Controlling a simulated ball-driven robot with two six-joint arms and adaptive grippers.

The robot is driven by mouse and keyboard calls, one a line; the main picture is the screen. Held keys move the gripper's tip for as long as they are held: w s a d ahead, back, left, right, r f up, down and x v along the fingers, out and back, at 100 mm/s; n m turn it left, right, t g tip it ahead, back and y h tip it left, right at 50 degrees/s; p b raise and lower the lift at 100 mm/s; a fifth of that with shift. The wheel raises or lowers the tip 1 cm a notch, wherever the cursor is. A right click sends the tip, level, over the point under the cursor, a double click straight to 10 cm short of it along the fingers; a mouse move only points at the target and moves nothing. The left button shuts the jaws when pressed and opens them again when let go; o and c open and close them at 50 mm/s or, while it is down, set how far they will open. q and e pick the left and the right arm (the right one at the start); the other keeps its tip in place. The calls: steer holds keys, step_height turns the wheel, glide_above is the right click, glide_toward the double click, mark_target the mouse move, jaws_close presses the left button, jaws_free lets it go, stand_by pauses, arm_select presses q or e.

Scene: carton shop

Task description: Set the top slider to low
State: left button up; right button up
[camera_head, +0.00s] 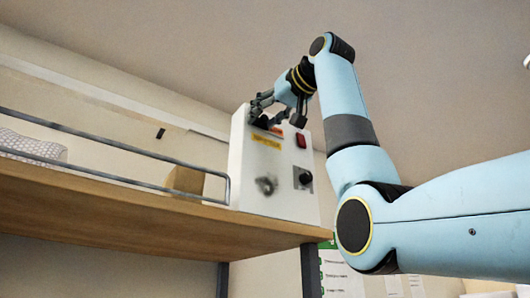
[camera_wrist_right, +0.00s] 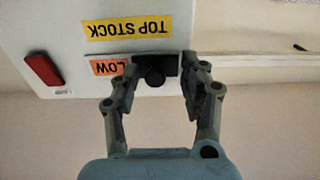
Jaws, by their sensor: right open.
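A white control box (camera_head: 270,180) stands on the wooden shelf. In the right wrist view its face (camera_wrist_right: 75,15) appears upside down, with a yellow TOP STOCK label (camera_wrist_right: 128,28) and an orange LOW label (camera_wrist_right: 104,67). A dark slider knob (camera_wrist_right: 154,76) sits on a black track beside the LOW label. My right gripper (camera_head: 281,112) is at the upper part of the box. It is open, and in the wrist view its fingers (camera_wrist_right: 155,84) stand on either side of the knob. Contact with the knob cannot be told. The fingers partly hide the track's ends.
The box also bears a red switch (camera_head: 301,141), a black dial (camera_head: 304,178) and a grey round part (camera_head: 266,186). The shelf (camera_head: 120,210) has a metal rail (camera_head: 100,146). A cardboard box (camera_head: 187,180) and a white patterned item (camera_head: 30,146) stand behind the rail.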

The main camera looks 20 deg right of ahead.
steer(key=v, duration=1.2)
